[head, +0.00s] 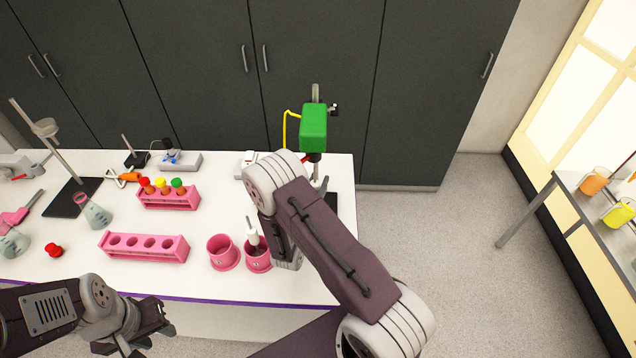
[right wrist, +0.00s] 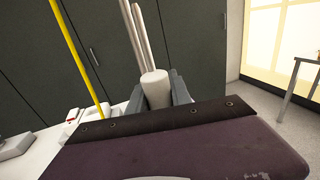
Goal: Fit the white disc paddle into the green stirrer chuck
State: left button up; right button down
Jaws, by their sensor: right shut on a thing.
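The green stirrer (head: 314,127) stands at the right end of the bench, with its dark chuck (head: 316,157) underneath. My right gripper (right wrist: 157,98) is shut on a white cylindrical piece (right wrist: 154,84), which looks like part of the white paddle. Its disc cannot be made out. Thin pale rods rise beyond it, and I cannot tell whether they touch it. In the head view my right arm hides most of this gripper and the piece. My left gripper (head: 148,336) is open and empty in front of the bench's near edge.
A pink cup (head: 222,252) and another pink cup (head: 258,259) holding a white-topped tool (head: 252,237) stand near the front edge. Pink racks (head: 143,246), flasks and a tall stand are further left. A yellow cable (head: 286,130) runs beside the stirrer.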

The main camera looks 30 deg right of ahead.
aim_at(315, 183)
jog(key=r, duration=0.1)
jog(key=r+p, duration=0.1)
jog(key=r, duration=0.1)
jog(key=shift+s+a+r+p, duration=0.1)
jog(key=shift+s+a+p, duration=0.25)
jog(key=shift+p, duration=0.05)
jog(key=shift+f, duration=0.2)
jog(key=shift+w+d+f, duration=0.15)
jog(key=shift+w+d, duration=0.15)
jog(key=shift+w, duration=0.05)
jog(key=shift+s+a+b, duration=0.15)
jog(key=shift+b, duration=0.15)
jog(key=shift+s+a, duration=0.1)
jog(key=shift+s, duration=0.05)
jog(key=shift+r+p, duration=1.65)
jog(key=shift+r, duration=0.7)
